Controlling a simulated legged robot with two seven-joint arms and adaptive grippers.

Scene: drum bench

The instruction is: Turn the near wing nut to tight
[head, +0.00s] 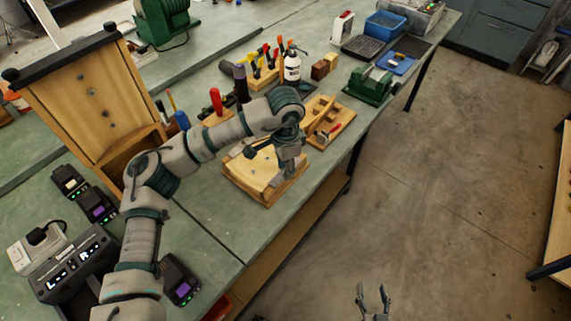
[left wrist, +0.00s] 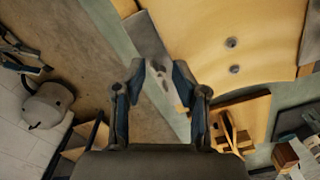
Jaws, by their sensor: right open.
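A curved wooden shell piece on a wooden base (head: 243,177) lies near the bench's front edge. My left gripper (head: 287,168) points down at its right end. In the left wrist view, the wooden piece (left wrist: 215,25) fills the top right, with two dark round fittings. The fingers of my left gripper (left wrist: 160,85) are apart, with a small grey metal part (left wrist: 160,72) between their tips. I cannot tell whether they touch it or whether it is the near wing nut. My right gripper (head: 373,302) is open and empty over the floor.
A green vise (head: 370,86), a white bottle (head: 292,68) and a tool rack (head: 262,75) stand further back.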

